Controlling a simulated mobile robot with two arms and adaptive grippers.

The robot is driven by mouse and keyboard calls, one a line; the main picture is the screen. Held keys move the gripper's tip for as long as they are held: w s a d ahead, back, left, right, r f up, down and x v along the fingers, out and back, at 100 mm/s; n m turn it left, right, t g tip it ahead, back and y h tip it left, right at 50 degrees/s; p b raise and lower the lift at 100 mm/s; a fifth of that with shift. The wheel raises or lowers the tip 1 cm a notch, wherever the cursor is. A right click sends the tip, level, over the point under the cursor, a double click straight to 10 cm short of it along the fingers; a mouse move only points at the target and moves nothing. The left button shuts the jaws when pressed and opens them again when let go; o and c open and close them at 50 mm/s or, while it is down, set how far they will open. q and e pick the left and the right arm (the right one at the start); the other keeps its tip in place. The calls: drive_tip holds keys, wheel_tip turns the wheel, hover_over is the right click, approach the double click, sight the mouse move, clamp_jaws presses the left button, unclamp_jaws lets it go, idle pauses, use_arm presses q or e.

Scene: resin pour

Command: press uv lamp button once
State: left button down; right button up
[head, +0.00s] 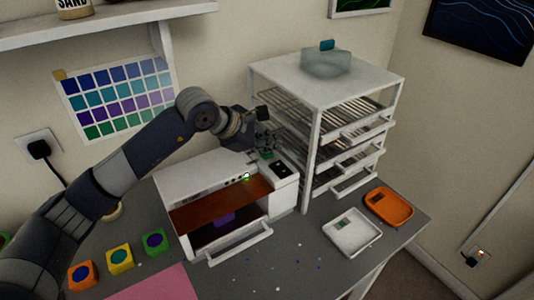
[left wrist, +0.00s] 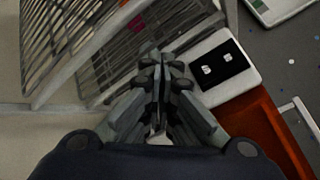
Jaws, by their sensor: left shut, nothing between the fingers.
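The UV lamp (head: 182,182) is a white box with an orange window on the grey table. Its top right has a black panel (head: 281,169) with two pale marks; the panel also shows in the left wrist view (left wrist: 220,66). A small green light (head: 246,177) glows on the lamp's front. My left gripper (head: 266,150) is shut and empty, above the lamp's back right, just behind the panel. Its closed fingers (left wrist: 160,62) point left of the panel in the left wrist view. My right gripper is out of view.
A white rack (head: 310,165) with wire shelves stands close right of the lamp. Coloured blocks (head: 120,262) and a pink mat (head: 165,285) lie at the left front. A purple piece (head: 224,219) is inside the lamp.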

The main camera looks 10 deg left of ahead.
sight(269, 156)
use_arm(q)
drive_tip(key=shift+f, duration=0.25)
drive_tip(key=shift+r, duration=0.1)
idle(0.4)
drive_tip(key=shift+r, duration=0.8)
drive_tip(key=shift+r+p, duration=1.15)
drive_tip(key=shift+r, duration=1.35)
drive_tip(key=shift+f, duration=0.1)
